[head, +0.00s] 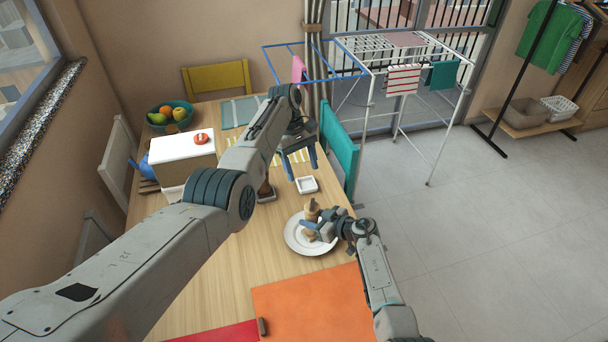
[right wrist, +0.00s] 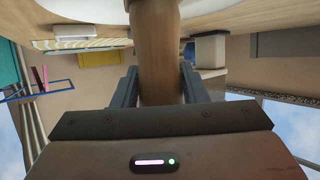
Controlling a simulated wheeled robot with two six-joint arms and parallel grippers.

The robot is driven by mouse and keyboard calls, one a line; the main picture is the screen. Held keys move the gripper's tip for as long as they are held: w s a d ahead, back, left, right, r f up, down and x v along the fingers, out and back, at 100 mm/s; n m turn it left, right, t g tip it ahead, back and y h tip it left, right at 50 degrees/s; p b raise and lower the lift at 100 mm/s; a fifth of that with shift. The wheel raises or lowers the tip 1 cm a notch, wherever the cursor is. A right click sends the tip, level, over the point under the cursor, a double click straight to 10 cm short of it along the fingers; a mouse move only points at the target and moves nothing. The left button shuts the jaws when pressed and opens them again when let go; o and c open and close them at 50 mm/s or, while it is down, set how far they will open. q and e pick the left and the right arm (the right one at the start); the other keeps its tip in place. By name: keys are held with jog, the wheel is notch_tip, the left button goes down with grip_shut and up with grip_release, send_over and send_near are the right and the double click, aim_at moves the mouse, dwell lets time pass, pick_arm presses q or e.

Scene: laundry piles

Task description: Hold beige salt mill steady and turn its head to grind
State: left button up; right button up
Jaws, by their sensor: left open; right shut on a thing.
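The beige salt mill (head: 312,206) stands on a white plate (head: 291,236) near the right edge of the wooden table. My right gripper (head: 316,228) is shut on the mill's body from the right. In the right wrist view the mill's wooden body (right wrist: 158,60) shows between the two fingers, and its head is not clearly seen there. My left gripper (head: 300,166) is open and empty, with fingers pointing down, above and beyond the mill. It is apart from the mill's head.
A small white square dish (head: 307,185) lies beyond the plate. A brown object (head: 265,188) stands partly behind my left arm. An orange mat (head: 310,302) lies in front.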

jog(key=o, duration=1.2)
jog(key=shift+o, duration=0.2)
jog(key=v, duration=1.2)
